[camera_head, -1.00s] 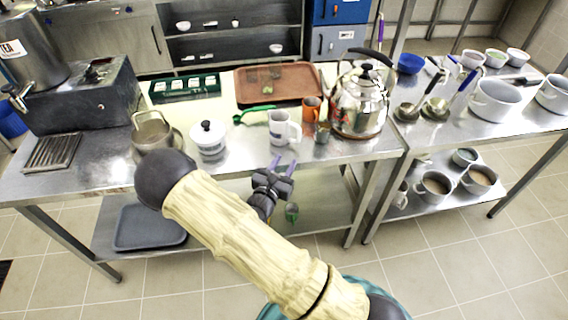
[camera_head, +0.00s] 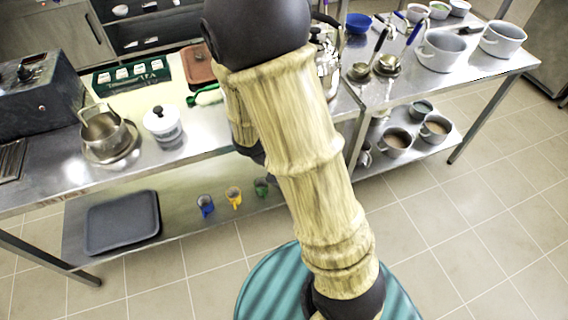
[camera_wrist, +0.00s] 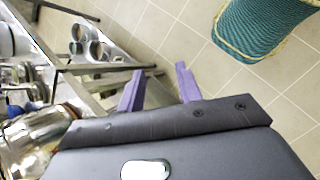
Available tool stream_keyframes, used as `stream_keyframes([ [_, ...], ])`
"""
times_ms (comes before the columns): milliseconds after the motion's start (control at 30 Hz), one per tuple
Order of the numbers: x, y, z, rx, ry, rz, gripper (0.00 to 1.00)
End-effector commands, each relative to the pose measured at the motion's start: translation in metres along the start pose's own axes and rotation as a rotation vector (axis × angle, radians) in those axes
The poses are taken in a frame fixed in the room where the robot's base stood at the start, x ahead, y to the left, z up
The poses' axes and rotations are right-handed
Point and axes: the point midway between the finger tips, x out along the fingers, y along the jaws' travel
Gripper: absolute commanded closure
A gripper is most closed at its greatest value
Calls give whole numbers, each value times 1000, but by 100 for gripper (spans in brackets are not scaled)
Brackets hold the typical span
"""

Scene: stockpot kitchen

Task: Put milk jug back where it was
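No milk jug can be picked out for certain. A steel jug-like vessel with a handle (camera_head: 105,132) stands upright on the left part of the counter. The white handled jug seen earlier near the counter's front is hidden behind my arm in the head view. My gripper (camera_wrist: 158,84) shows in the wrist view with its two purple fingers apart and nothing between them. It is hidden behind my arm in the head view. The shiny kettle (camera_wrist: 32,142) is at the lower left of the wrist view, apart from the fingers.
A white lidded pot (camera_head: 163,126) stands beside the steel vessel. A green box (camera_head: 131,76) and a brown tray (camera_head: 197,66) lie behind. A grey tray (camera_head: 122,220) and small coloured cups (camera_head: 233,196) are on the lower shelf. Pots (camera_head: 440,52) stand on the right table.

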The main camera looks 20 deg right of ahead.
Motion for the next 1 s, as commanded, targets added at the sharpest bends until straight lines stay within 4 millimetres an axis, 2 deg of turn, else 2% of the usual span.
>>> stream_keyframes([
  [200, -40, -20, 5, 389, 285, -262, 65],
  [433, -83, -13, 7, 730, 533, -403, 65],
  [567, -90, -10, 8, 791, 575, -422, 65],
  [867, -92, -10, 8, 791, 574, -424, 65],
  [1000, -108, -4, 18, 790, 573, -423, 65],
])
